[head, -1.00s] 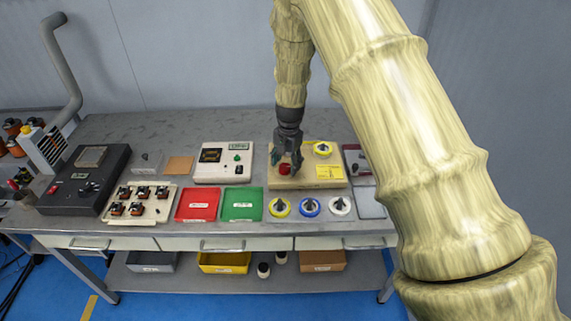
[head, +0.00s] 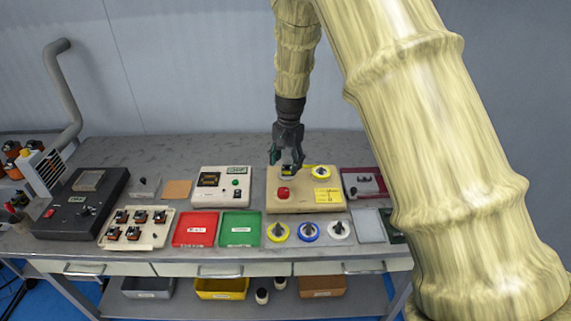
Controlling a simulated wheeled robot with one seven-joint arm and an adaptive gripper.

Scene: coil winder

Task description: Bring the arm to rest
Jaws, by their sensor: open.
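My gripper (head: 289,164) is open, with its fingers pointing down above the back of the beige coil winder (head: 303,203) on the workbench. My arm comes down from the top and fills much of the right side, hiding the bench's right end.
To the left are a green tray (head: 240,229), a red tray (head: 195,229), a meter box (head: 222,186) and a beige tray with several small parts (head: 137,228). The bench's back strip (head: 220,150) is clear.

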